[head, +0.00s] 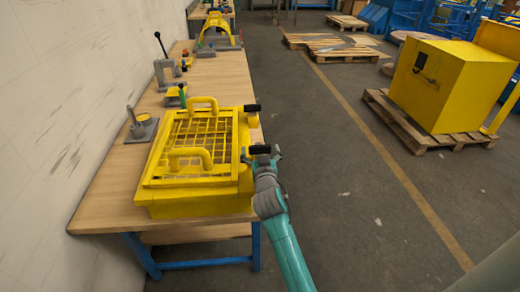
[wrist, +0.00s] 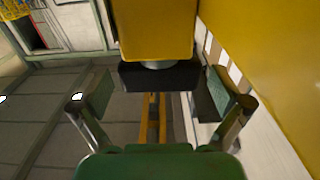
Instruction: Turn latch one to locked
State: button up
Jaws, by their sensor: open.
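A yellow box (head: 160,205) with a mesh guard and two arched handles stands on the workbench. Two black latches are on its right side: a far latch (head: 251,108) and a near latch (head: 260,149). No label shows which is latch one. My gripper (head: 263,156) is at the near latch. In the wrist view my open gripper (wrist: 158,98) has one finger on each side of the black latch bar (wrist: 150,76), with slight gaps visible. The bar sits on a yellow part (wrist: 155,30) by a grey pivot. The near latch is partly hidden by the gripper in the head view.
The wooden workbench (head: 103,205) holds a grey post fixture (head: 141,128), a black-knobbed lever (head: 161,45) and a yellow arched piece (head: 216,27) farther back. A white wall borders the left. Open floor lies right, with a yellow crate (head: 440,85) on a pallet.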

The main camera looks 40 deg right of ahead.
jog(key=shift+w+d, duration=0.2)
jog(key=shift+w, duration=0.1)
jog(key=c, duration=1.1)
